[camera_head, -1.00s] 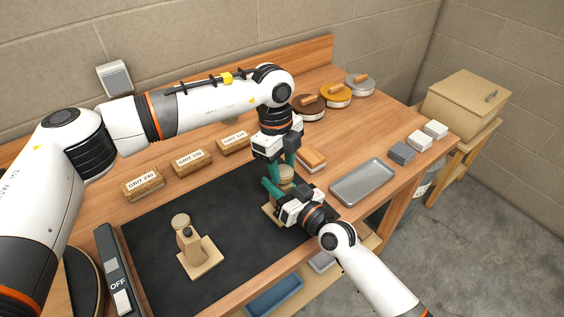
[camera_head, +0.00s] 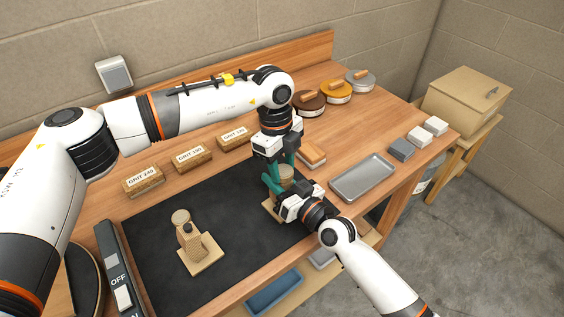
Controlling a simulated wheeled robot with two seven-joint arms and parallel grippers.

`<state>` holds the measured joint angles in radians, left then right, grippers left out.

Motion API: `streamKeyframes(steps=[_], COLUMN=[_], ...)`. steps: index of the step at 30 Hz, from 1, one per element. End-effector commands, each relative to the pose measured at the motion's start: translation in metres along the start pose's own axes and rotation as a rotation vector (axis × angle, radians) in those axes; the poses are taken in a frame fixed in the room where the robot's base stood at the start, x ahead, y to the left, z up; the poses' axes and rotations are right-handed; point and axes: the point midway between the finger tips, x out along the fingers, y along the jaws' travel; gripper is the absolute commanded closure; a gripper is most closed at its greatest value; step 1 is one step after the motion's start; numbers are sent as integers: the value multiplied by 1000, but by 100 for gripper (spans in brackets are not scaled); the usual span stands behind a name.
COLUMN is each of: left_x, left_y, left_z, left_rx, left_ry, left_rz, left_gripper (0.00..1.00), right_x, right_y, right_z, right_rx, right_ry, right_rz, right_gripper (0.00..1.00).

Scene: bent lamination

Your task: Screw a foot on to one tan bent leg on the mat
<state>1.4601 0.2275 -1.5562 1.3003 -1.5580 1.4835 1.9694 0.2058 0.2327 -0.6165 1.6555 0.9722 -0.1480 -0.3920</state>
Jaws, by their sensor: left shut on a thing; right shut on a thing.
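One tan bent leg (camera_head: 199,252) stands on its square base at the left of the dark mat (camera_head: 160,277), with a round disc at its top and a dark knob on it; no gripper is near it. A second tan bent leg (camera_head: 269,206) is at the right of the mat, mostly hidden by my grippers. My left gripper (camera_head: 284,172) comes down from above and is shut on a round tan piece (camera_head: 286,172) at the top of that leg. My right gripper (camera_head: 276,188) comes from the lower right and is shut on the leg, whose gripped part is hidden.
Several grit-labelled blocks (camera_head: 190,156) line the back of the bench. A grey metal tray (camera_head: 362,178) and a wood-topped block (camera_head: 312,154) lie right of the mat. Round lidded tins (camera_head: 335,92) stand behind. The mat's middle is clear.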

Motion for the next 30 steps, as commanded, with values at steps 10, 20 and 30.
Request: streamKeyframes(steps=[10,20,30], left_x=[0,0,1], left_y=[2,4,2], left_z=[1,3,5], left_rx=[568,1384,2278], left_ry=[2,3,4], left_rz=[-72,-174,-285], left_gripper=[81,81,81], right_x=[0,0,0], right_y=[0,0,0], right_z=[0,0,0], right_rx=[-1,0,0], right_ry=[0,0,1], right_rz=[-1,-1,-1], right_gripper=[100,100,100])
